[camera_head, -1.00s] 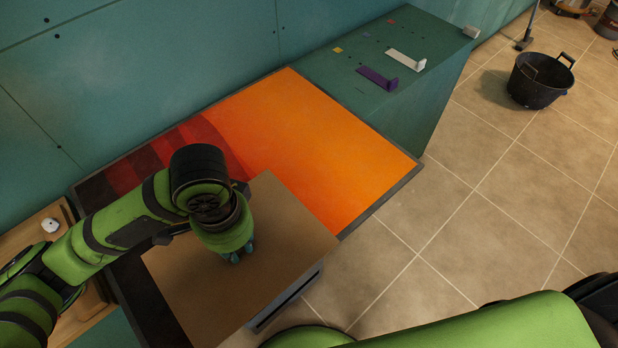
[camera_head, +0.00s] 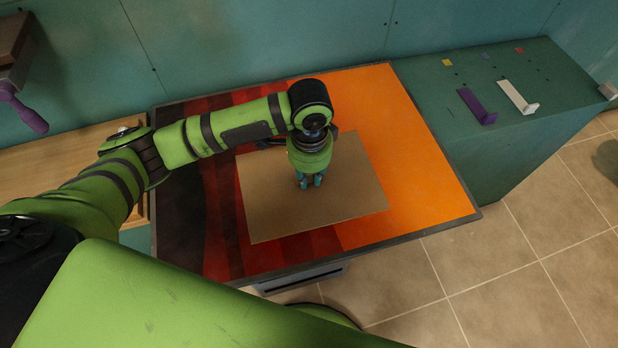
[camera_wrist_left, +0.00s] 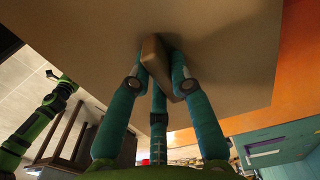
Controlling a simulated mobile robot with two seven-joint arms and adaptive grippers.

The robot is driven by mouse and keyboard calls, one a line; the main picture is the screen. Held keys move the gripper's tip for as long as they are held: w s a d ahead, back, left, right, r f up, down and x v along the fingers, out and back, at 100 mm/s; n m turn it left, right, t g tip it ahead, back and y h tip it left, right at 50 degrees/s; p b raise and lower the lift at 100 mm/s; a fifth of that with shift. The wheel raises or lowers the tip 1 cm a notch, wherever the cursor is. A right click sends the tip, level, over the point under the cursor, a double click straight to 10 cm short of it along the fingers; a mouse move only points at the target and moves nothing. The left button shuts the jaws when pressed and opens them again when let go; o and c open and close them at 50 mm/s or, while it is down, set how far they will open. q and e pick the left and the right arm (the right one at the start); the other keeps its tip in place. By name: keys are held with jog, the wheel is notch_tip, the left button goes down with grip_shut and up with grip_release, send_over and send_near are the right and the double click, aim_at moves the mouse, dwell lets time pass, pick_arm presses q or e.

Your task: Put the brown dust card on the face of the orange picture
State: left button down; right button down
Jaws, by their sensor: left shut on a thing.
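The brown dust card (camera_head: 345,205) is a flat tan rectangle over the middle of the orange picture (camera_head: 415,150). The picture lies flat, with dark red and black bands at its left and bright orange at its right. My left gripper (camera_head: 310,183) points down at the card's middle. In the left wrist view its teal fingers (camera_wrist_left: 160,85) are shut on a tan block-like grip on the card (camera_wrist_left: 90,35). The card covers part of the bands and part of the orange. I cannot tell whether it touches the picture. My right gripper is out of view.
A green ledge (camera_head: 465,85) right of the picture bears a purple bracket (camera_head: 478,106) and a white bracket (camera_head: 517,97). A wooden bench (camera_head: 60,160) is at the left, below a purple-handled vise (camera_head: 22,108). Tiled floor lies at the lower right.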

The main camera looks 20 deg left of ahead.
aim_at(309, 182)
pick_arm(q)
jog(key=shift+w+a+f, duration=0.25)
jog(key=shift+w+f, duration=0.2)
jog(key=shift+w, duration=0.1)
notch_tip(309, 182, down, 3)
jog(key=shift+f+p, duration=0.15)
jog(key=shift+p, duration=0.25)
jog(key=shift+f, duration=0.3)
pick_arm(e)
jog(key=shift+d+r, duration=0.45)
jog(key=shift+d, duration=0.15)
pick_arm(q)
jog(key=shift+f, duration=0.1)
jog(key=c, duration=1.1)
grip_release()
notch_tip(309, 182, up, 12)
jog(key=shift+r+b, duration=0.15)
jog(key=shift+b, duration=0.65)
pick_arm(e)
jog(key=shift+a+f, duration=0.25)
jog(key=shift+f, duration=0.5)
